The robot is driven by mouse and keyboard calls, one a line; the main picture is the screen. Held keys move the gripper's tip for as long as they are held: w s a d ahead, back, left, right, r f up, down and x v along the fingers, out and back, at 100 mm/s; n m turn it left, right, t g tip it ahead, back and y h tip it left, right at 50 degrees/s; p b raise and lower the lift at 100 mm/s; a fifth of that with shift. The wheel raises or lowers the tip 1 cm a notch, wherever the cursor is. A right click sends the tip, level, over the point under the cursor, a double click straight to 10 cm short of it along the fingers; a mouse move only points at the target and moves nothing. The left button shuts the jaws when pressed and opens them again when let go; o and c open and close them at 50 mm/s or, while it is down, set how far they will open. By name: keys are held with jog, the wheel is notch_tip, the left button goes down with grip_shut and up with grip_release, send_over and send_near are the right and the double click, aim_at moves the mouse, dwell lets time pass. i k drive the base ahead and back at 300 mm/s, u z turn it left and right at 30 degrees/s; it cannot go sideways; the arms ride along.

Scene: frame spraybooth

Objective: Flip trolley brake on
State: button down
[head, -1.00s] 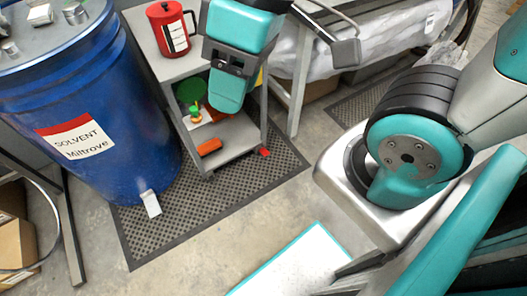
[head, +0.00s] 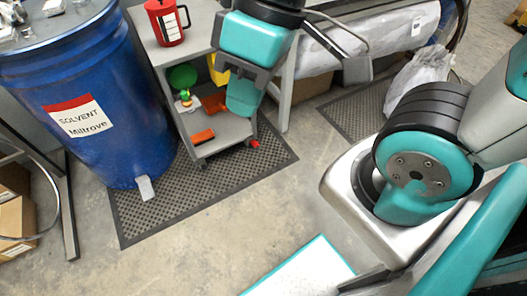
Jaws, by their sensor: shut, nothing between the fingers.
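The trolley (head: 222,131) is a grey two-level cart standing on a dark perforated mat. Its brake looks to be the small red pedal (head: 254,143) low at the front right leg. My gripper (head: 243,98) hangs in front of the trolley's right side, pointing down, with its teal fingers closed and nothing visible in them. In the picture its tips are a little above and left of the red pedal, with a gap between them. My gripper covers part of the trolley's right side and shelf. The pedal's exact position, on or off, is too small to tell.
A red jug (head: 168,30) stands on the trolley's top. Orange blocks (head: 203,137) and a green item (head: 183,76) lie on lower shelves. A blue solvent drum (head: 55,140) stands close on the left. A bench leg (head: 287,98) rises right of the trolley. Floor in front is clear.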

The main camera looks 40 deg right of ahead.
aim_at(254, 143)
jog(key=z, duration=0.2)
jog(key=i, duration=1.05)
jog(key=z, duration=0.05)
